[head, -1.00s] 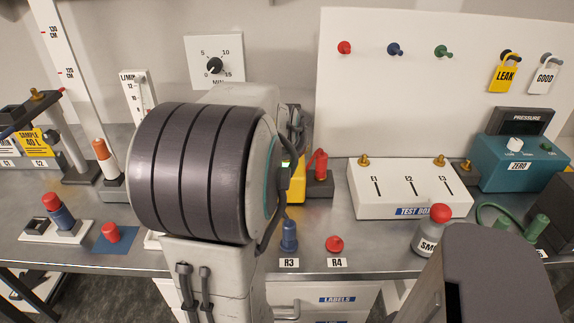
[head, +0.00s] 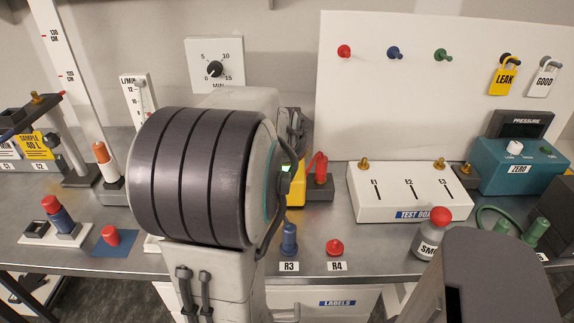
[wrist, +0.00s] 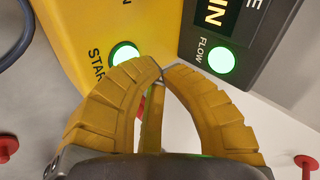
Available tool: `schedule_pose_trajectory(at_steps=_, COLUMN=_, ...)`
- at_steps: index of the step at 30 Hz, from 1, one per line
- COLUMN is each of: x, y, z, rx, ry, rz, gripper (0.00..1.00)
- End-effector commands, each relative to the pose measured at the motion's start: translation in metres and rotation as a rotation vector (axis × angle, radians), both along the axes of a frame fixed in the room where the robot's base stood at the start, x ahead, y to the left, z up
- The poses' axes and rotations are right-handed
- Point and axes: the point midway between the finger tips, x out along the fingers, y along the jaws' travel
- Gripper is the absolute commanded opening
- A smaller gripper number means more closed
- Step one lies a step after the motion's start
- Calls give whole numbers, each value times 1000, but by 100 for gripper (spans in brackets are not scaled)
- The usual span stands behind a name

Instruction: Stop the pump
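The yellow pump box (wrist: 95,35) fills the upper left of the wrist view. Its lit green START button (wrist: 124,55) lies just beyond the fingertips. In the head view only a yellow strip of the box (head: 297,192) shows behind my arm. My gripper (wrist: 161,74) has yellow ribbed fingers whose tips meet, with nothing seen between the tips. The tips appear just below and right of the START button in the picture; I cannot tell whether they touch the box. No stop button is visible. My gripper is hidden behind my arm in the head view.
A dark panel with a lit green FLOW lamp (wrist: 221,60) stands beside the pump box. A white test box (head: 408,205) and a teal pressure unit (head: 490,170) stand right. R3 (head: 289,240) and R4 (head: 335,247) pieces stand near the bench's front edge.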

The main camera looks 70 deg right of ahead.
Motion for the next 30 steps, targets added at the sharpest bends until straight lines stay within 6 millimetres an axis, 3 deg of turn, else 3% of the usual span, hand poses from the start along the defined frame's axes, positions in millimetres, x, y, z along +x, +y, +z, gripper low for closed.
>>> schedule_pose_trajectory(at_steps=30, x=-1, y=0, z=-8, rx=0, ry=1, rz=-1, gripper=0)
